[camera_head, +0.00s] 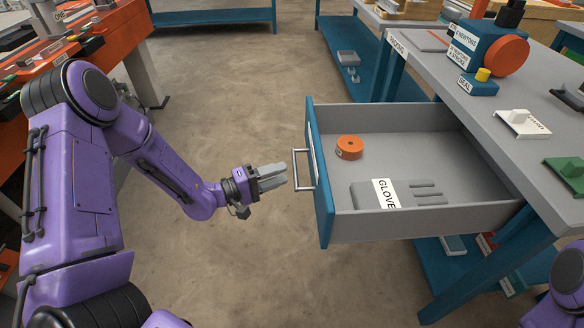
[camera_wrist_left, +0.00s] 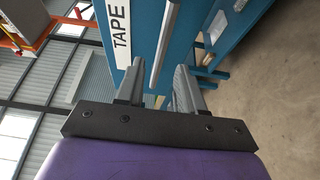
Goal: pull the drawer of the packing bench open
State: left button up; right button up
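The drawer (camera_head: 430,222) of the packing bench (camera_head: 480,90) stands pulled well out to the left. Its blue front (camera_head: 318,178) has a silver bar handle (camera_head: 302,168), and the handle also shows in the left wrist view (camera_wrist_left: 164,47). Inside lie an orange roll (camera_head: 349,148) and a grey item labelled GLOVE (camera_head: 415,193). My left gripper (camera_head: 283,176) is just left of the handle. In the left wrist view its fingers (camera_wrist_left: 159,90) are apart, with the bar lined up between them and nothing clamped. My right gripper is out of view.
The bench top holds a blue and orange device (camera_head: 485,48), a white block (camera_head: 522,122) and a green block (camera_head: 568,172). An orange workbench (camera_head: 120,30) stands at the left. The floor (camera_head: 230,100) between the benches is clear.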

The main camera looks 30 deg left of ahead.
pick_arm(q)
jog(key=v, duration=0.5)
jog(key=shift+p, duration=0.3)
